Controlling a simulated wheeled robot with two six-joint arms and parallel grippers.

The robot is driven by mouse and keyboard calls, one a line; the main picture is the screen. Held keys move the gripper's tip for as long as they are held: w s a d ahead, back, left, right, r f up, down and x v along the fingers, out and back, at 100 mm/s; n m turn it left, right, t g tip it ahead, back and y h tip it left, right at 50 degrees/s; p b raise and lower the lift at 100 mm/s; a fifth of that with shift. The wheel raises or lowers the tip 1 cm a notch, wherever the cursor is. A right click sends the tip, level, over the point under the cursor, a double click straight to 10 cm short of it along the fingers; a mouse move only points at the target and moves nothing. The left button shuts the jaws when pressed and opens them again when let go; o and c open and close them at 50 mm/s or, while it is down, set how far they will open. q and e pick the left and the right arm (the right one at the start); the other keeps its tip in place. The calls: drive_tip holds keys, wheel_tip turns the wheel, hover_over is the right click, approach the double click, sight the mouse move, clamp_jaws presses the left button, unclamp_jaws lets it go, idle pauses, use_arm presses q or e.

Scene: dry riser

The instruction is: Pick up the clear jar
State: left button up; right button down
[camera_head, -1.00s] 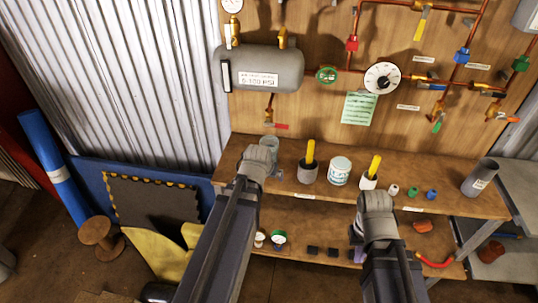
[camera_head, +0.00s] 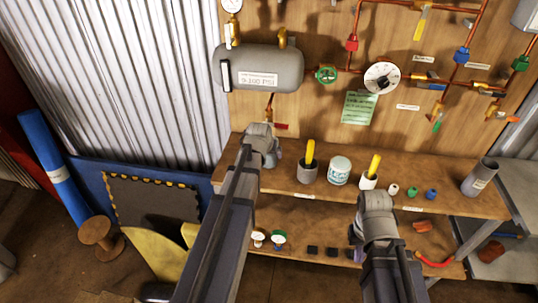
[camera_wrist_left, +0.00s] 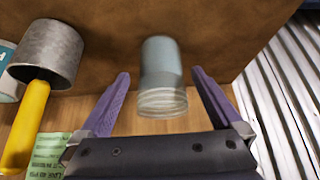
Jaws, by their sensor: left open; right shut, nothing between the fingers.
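The clear jar (camera_wrist_left: 163,75) is a greyish, see-through cylinder with a ribbed end, seen in the left wrist view. My left gripper (camera_wrist_left: 163,92) is open, with one purple finger on each side of the jar in that picture. Gaps show between the jar and both fingers. In the head view my left gripper (camera_head: 274,157) is at the left end of the upper shelf and hides the jar. My right gripper (camera_head: 357,246) is shut and empty, in front of the lower shelf; its fingers are mostly hidden.
On the upper shelf (camera_head: 450,205), a grey cup with a yellow handle (camera_head: 308,170) stands right of my left gripper. Beyond it are a white tub (camera_head: 340,170), a second yellow-handled item (camera_head: 371,172) and a grey cylinder (camera_head: 480,177). A grey tank (camera_head: 262,70) hangs above.

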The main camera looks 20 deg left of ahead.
use_arm(q)
drive_tip(key=shift+w+a+f, duration=0.1)
drive_tip(key=shift+w+a, duration=0.15)
drive_tip(key=shift+w, duration=0.65)
drive_tip(key=shift+w+a, duration=0.2)
drive_tip(key=shift+w, duration=0.65)
drive_tip(key=shift+w+f+b, duration=0.15)
drive_tip(key=shift+f+b, duration=0.75)
drive_tip(key=shift+b, duration=0.05)
drive_tip(key=shift+w+a+f+b, duration=0.1)
drive_tip(key=shift+w+f+b, duration=0.2)
drive_tip(key=shift+f+b, duration=0.1)
drive_tip(key=shift+r, duration=0.15)
drive_tip(key=shift+c, duration=0.4)
drive_tip(key=c, duration=1.3)
drive_tip(key=shift+o, duration=0.2)
drive_tip(key=shift+r, duration=0.1)
